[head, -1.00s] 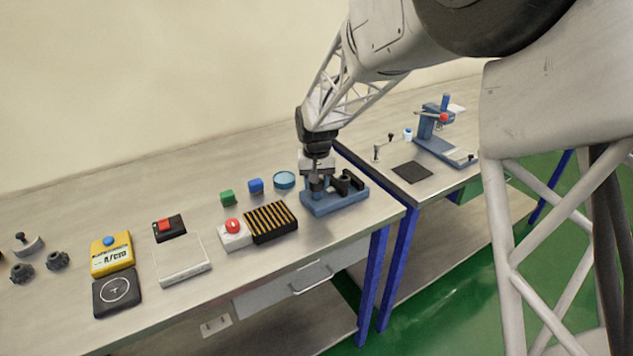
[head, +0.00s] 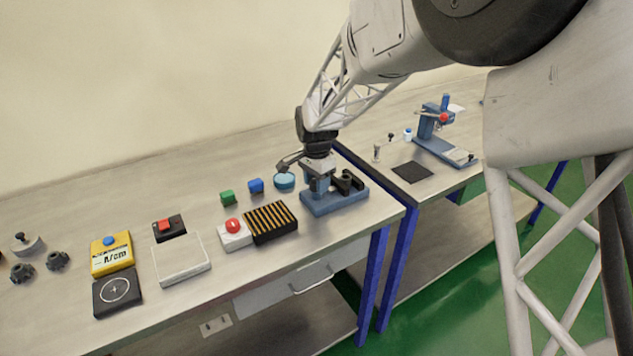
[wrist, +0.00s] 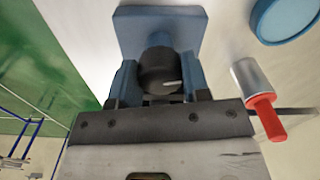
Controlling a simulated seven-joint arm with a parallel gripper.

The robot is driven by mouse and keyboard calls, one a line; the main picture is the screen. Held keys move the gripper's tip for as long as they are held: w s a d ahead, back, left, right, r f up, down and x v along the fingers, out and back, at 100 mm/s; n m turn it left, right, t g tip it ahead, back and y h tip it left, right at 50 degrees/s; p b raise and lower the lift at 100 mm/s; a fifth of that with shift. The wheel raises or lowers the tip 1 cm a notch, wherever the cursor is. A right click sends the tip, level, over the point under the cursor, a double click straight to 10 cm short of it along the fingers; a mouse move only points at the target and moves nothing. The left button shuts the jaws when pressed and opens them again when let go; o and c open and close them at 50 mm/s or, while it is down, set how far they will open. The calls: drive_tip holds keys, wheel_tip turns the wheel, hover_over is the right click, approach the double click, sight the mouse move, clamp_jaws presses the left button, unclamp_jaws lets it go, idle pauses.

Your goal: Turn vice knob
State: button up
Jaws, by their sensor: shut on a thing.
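The blue vice (head: 345,202) with dark parts stands near the right end of the near bench. My gripper (head: 318,186) points down over its left part and covers much of it in the head view. In the wrist view, the dark round knob (wrist: 159,72) with a pale mark sits in front of the blue vice body (wrist: 160,22). My gripper (wrist: 160,80) has a blue finger on each side of the knob and is shut on it.
A round blue dish (head: 284,181), a blue cube (head: 255,186) and a black-and-yellow slatted block (head: 270,222) lie left of the vice. A grey cylinder with a red end (wrist: 262,95) shows close by in the wrist view. The second bench stands behind right.

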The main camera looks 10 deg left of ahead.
drive_tip(key=m, duration=0.3)
drive_tip(key=shift+m, duration=0.3)
idle(0.4)
drive_tip(key=o, duration=0.9)
drive_tip(key=shift+o, duration=0.2)
drive_tip(key=shift+r, duration=3.95)
